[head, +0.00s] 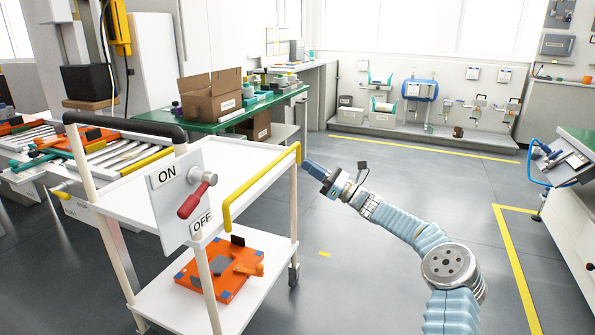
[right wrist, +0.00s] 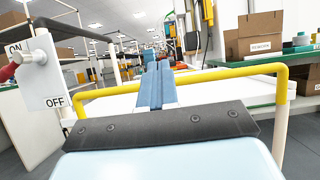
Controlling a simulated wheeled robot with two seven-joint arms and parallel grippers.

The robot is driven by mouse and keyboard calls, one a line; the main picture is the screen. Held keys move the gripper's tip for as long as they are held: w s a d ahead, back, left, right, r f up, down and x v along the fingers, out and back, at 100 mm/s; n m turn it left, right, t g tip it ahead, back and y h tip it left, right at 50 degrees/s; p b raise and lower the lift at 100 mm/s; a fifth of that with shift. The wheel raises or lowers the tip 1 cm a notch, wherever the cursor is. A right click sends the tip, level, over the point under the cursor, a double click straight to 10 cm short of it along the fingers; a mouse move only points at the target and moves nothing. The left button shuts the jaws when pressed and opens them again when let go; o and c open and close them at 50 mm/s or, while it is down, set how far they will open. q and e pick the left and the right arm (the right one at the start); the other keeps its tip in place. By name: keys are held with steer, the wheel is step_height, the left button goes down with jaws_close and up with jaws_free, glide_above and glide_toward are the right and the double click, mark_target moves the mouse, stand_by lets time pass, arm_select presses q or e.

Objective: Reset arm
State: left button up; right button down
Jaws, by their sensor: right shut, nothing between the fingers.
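My right arm comes in from the lower right in the head view. My right gripper (head: 308,166) is shut and empty, its blue fingers pointing left near the right end of the cart's yellow handle. In the right wrist view the shut fingers (right wrist: 158,70) point forward over the yellow handle and the white cart top. The white ON/OFF panel (head: 186,195) with a red lever (head: 197,195) is on the cart's near end, left of the gripper and apart from it. The lever's knob is between the two labels. My left gripper is not in either view.
The white cart (head: 240,160) has a yellow handle (head: 262,182) and an orange part (head: 222,270) on its lower shelf. A green table (head: 215,125) with cardboard boxes (head: 208,97) stands behind it. A workbench (head: 575,200) stands at right. The floor between is clear.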

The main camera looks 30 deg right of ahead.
steer(key=shift+s+d+r, duration=0.15)
steer(key=shift+s+d, duration=0.4)
steer(key=shift+s, duration=0.1)
steer(key=shift+s+d+r, duration=0.15)
steer(key=shift+s+d, duration=0.4)
steer(key=shift+s, duration=0.1)
steer(key=w+a+f+n+g+h, duration=0.1)
steer(key=a+f+n+g+h, duration=0.35)
steer(key=a+f, duration=1.2)
steer(key=s+a+f+n+g, duration=0.2)
steer(key=s+a+f+g, duration=0.3)
steer(key=f, duration=0.4)
steer(key=s+a+f+n+g, duration=0.3)
steer(key=a+f, duration=0.3)
steer(key=f, duration=0.3)
steer(key=s+a+f+n+g+h, duration=0.1)
steer(key=s+f+n, duration=0.4)
steer(key=s, duration=0.5)
steer(key=s+a+f+n+g+h, duration=0.2)
steer(key=s+f+n, duration=0.3)
steer(key=s, duration=0.5)
steer(key=s+a+f+n+g+h, duration=0.1)
steer(key=s+f+n+h, duration=0.2)
steer(key=s+n, duration=0.3)
steer(key=s+f, duration=0.1)
steer(key=s, duration=0.3)
steer(key=shift+s+a+f, duration=0.25)
steer(key=shift+s+f, duration=0.05)
steer(key=shift+f, duration=0.1)
steer(key=shift+n+g+h, duration=0.25)
